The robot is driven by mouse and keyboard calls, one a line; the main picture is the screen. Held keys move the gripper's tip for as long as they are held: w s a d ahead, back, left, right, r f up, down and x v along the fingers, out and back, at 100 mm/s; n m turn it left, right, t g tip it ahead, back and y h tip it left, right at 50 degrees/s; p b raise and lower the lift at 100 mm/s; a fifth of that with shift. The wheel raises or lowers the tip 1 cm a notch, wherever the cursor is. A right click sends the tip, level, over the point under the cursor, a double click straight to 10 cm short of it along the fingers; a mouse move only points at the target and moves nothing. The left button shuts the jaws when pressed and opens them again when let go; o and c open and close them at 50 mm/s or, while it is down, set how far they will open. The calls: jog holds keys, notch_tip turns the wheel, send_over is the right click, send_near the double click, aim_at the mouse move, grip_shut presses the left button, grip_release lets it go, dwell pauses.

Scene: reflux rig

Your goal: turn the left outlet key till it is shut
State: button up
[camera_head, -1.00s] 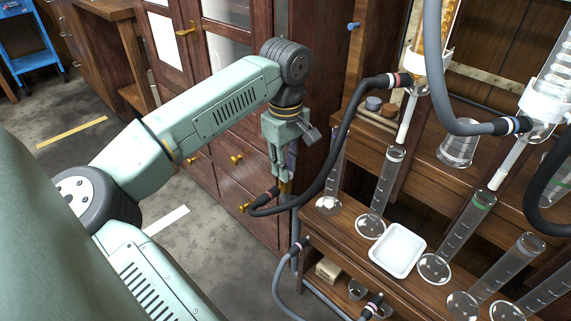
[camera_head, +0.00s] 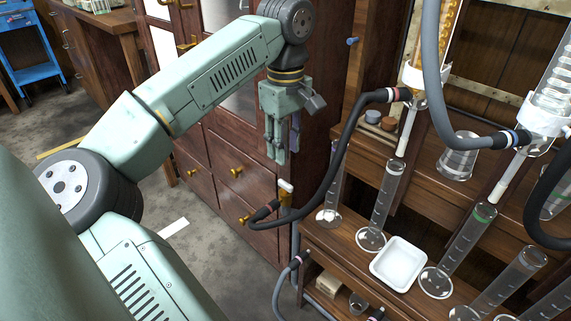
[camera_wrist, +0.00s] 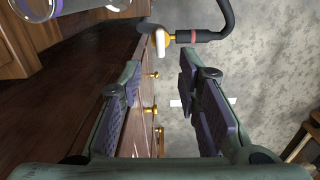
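A small white key (camera_head: 286,185) sits on a brass tap (camera_head: 286,198) at the top of a grey pipe, beside the cabinet. The black hose's end joins this tap. In the wrist view the white key (camera_wrist: 160,42) lies crosswise to the hose end (camera_wrist: 195,36). I cannot tell from the frames whether the tap is open or shut. My gripper (camera_head: 276,158) hangs fingers down above the key, apart from it. In the wrist view its two fingers (camera_wrist: 160,90) stand well apart with nothing between them.
A wooden cabinet (camera_head: 235,180) with brass knobs stands just behind the tap. To the right, a wooden shelf holds glass cylinders (camera_head: 380,207) and a white tray (camera_head: 399,263). The black hose (camera_head: 345,150) arches up right of my gripper. Open floor lies left.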

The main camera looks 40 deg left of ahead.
jog(key=shift+r, duration=1.45)
jog(key=shift+s, duration=0.1)
